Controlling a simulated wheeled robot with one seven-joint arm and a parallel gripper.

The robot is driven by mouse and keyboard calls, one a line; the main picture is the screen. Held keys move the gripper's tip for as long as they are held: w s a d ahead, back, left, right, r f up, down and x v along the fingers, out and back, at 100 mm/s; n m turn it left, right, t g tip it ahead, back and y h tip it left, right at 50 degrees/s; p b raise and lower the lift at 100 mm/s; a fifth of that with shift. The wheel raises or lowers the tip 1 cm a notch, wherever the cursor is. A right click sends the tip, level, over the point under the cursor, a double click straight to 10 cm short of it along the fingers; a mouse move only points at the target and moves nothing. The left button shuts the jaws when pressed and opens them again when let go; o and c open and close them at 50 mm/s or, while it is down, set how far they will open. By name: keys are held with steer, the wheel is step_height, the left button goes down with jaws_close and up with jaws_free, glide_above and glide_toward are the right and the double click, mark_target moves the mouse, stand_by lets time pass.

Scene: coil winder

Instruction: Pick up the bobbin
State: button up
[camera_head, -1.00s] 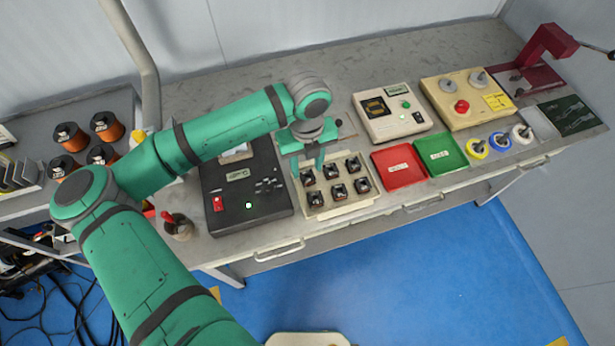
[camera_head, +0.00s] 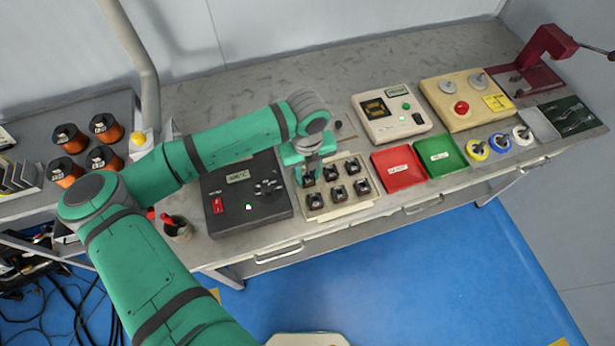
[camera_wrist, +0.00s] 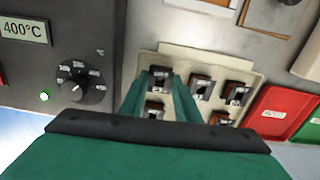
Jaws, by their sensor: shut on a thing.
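The bobbin tray (camera_head: 342,207) is cream and holds several small dark bobbins with brown parts in two rows. My gripper (camera_head: 309,176) is down at the back left corner of the tray. In the wrist view, my gripper (camera_wrist: 163,82) has its two green fingers on either side of the back left bobbin (camera_wrist: 160,73) and is shut on it. The bobbin still sits at its place in the tray, with its sides partly hidden by the fingers. The neighbouring bobbin (camera_wrist: 201,87) stands close to the right finger.
A black 400°C unit (camera_head: 240,205) stands just left of the tray. A red bin (camera_head: 398,168) and a green bin (camera_head: 440,156) lie to the right. A cream tester (camera_head: 390,112) is behind. A cup with red-handled tools (camera_head: 178,230) is at the front left.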

steer(key=shift+d+r, duration=0.1)
steer(key=shift+d, duration=0.05)
steer(key=shift+r, duration=0.5)
steer(key=s+a+r, duration=0.5)
steer(key=s+r, duration=0.7)
steer(key=s, duration=0.1)
steer(key=shift+a, duration=0.15)
steer(key=shift+f, duration=0.1)
steer(key=shift+s, duration=0.1)
